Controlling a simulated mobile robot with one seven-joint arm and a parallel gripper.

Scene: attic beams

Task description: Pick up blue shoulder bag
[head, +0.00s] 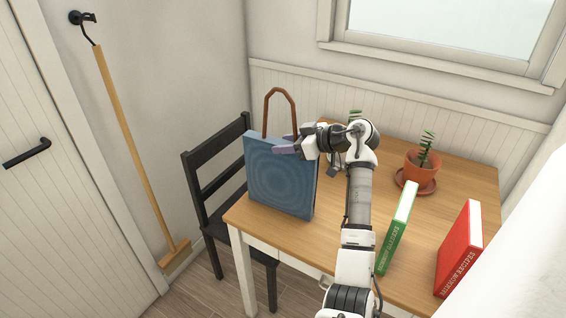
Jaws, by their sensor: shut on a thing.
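The blue shoulder bag (278,183) is upright at the left end of the wooden table, in the head view. It has a swirled blue front and a brown strap that stands up in a loop above it. My gripper (286,145) is at the bag's upper right edge, shut on the bag, with its purple-grey fingers at the top rim. I cannot tell whether the bag's bottom touches the table top.
On the table (333,223) stand a green book (397,230), a red book (460,250) and a potted plant (422,166). A black chair (217,188) is close at left. A broom (135,150) hangs on the wall.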

